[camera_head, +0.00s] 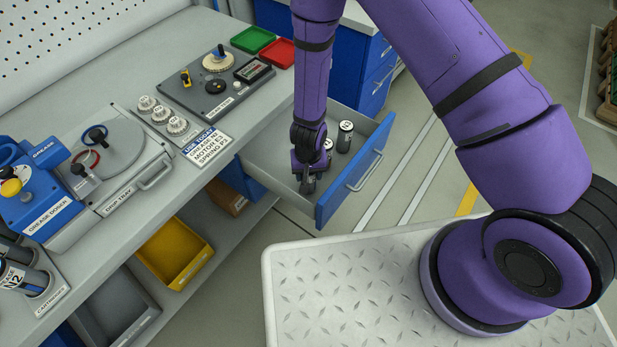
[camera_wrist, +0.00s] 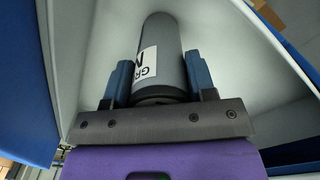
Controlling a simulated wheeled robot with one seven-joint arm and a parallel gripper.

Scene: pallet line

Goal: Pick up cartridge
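A dark grey cartridge (camera_wrist: 172,55) with a white label, partly readable as "GR", lies between the two blue fingers of my gripper (camera_wrist: 160,88) in the wrist view. The fingers meet its sides with no clear gap. In the head view my gripper (camera_head: 308,176) points down inside the open drawer (camera_head: 270,150), and the dark lower part of the held cartridge (camera_head: 308,186) shows beneath it. Whether it touches the drawer floor is hidden. Another dark cartridge (camera_head: 345,136) stands upright in the drawer to the right, and part of one more shows beside my gripper.
The blue drawer front (camera_head: 352,178) and pale drawer walls surround my gripper closely. A yellow bin (camera_head: 175,252) sits below.

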